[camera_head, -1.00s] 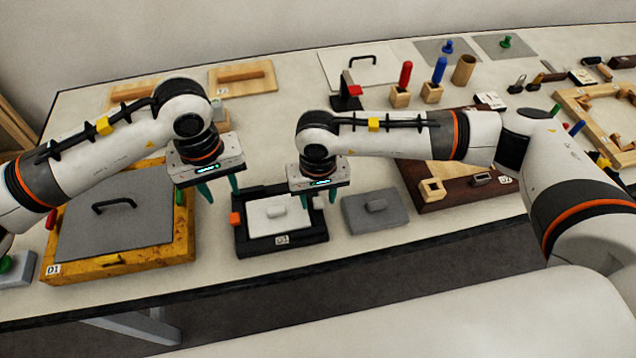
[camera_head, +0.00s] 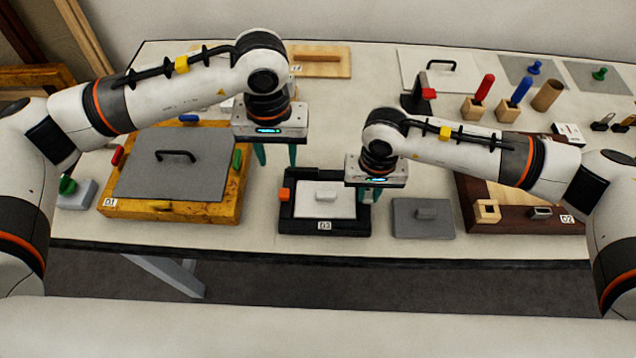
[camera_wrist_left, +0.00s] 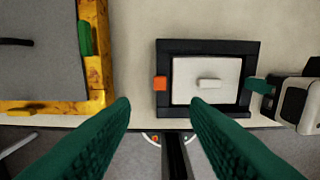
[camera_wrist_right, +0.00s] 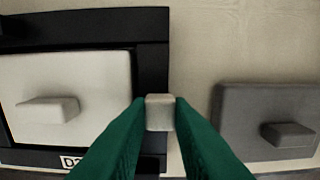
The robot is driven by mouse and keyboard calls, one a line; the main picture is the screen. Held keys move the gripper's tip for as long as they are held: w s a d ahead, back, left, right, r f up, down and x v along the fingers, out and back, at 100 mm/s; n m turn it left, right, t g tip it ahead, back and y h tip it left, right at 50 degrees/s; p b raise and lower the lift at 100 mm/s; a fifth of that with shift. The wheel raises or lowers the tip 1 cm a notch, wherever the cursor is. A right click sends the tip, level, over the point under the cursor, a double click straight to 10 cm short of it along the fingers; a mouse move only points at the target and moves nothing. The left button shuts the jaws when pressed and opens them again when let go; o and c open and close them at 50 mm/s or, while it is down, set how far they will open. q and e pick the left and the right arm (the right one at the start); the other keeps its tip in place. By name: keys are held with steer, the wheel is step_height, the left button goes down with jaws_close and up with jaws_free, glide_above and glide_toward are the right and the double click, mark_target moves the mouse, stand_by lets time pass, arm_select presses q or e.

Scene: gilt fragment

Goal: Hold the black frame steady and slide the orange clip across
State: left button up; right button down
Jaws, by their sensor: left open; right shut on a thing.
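The black frame (camera_head: 330,228), labelled D3, lies on the table around a white panel (camera_head: 326,200) with a small raised handle. The orange clip (camera_head: 284,195) sits at the frame's left side; it also shows in the left wrist view (camera_wrist_left: 160,83). My left gripper (camera_head: 276,158) is open and empty, above and behind the clip. My right gripper (camera_head: 364,194) is at the frame's right side. In the right wrist view its green fingertips are shut on a small pale block (camera_wrist_right: 160,112) at the frame's right edge.
A grey plate with a knob (camera_head: 423,220) lies just right of the black frame. A yellow D1 frame (camera_head: 228,205) with a grey panel stands to the left. A dark D2 board (camera_head: 470,205) is at the right. Red and blue pegs in wooden blocks (camera_head: 475,108) stand behind.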

mark_target(284, 192)
arm_select(q)
step_height(284, 192, down, 12)
stand_by(0.5)
jaws_close()
